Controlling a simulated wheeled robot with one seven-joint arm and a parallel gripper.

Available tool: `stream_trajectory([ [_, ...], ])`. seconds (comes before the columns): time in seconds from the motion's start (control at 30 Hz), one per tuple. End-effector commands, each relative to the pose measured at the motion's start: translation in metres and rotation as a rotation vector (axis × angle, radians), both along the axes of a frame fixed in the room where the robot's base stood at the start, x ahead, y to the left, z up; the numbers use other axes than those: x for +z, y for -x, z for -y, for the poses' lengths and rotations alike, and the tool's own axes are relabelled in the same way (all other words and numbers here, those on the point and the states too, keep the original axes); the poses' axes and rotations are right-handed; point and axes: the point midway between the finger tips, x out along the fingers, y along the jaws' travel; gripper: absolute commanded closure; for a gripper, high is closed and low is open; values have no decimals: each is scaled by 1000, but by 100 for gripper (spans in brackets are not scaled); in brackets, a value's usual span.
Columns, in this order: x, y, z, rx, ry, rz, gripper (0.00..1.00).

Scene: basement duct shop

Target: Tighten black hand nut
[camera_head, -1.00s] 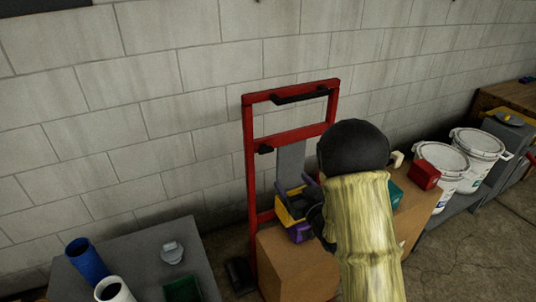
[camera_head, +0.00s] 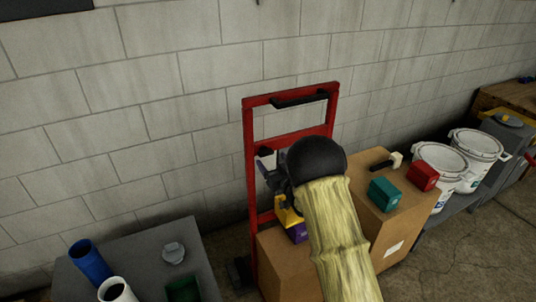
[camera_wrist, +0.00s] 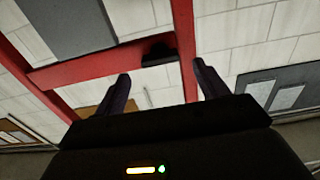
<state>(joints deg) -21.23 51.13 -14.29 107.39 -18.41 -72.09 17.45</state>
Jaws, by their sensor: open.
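The black hand nut (camera_wrist: 158,54) sits on the crossbar of a red upright frame (camera_head: 250,185). In the wrist view it shows as a dark shape ahead, between my two fingers. My gripper (camera_wrist: 161,73) is open and empty, with one purple finger on each side of the nut in the picture. The fingers look short of the nut, but I cannot tell the gap. In the head view my gripper (camera_head: 266,168) is in front of the left part of the frame, and my wrist and arm hide much of the crossbar. The nut is hard to separate from my gripper there.
A grey plate (camera_wrist: 65,28) hangs at the frame's crossbar. White buckets (camera_head: 440,160) are right. A grey table (camera_head: 205,262) is left.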

Motion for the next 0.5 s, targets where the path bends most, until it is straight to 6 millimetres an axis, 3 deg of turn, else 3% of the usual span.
stream_trajectory([
  [0.2, 1, -26, -16, 2, 0, 1, 27],
  [0.5, 0, -38, -22, 0, -1, 0, 27],
])
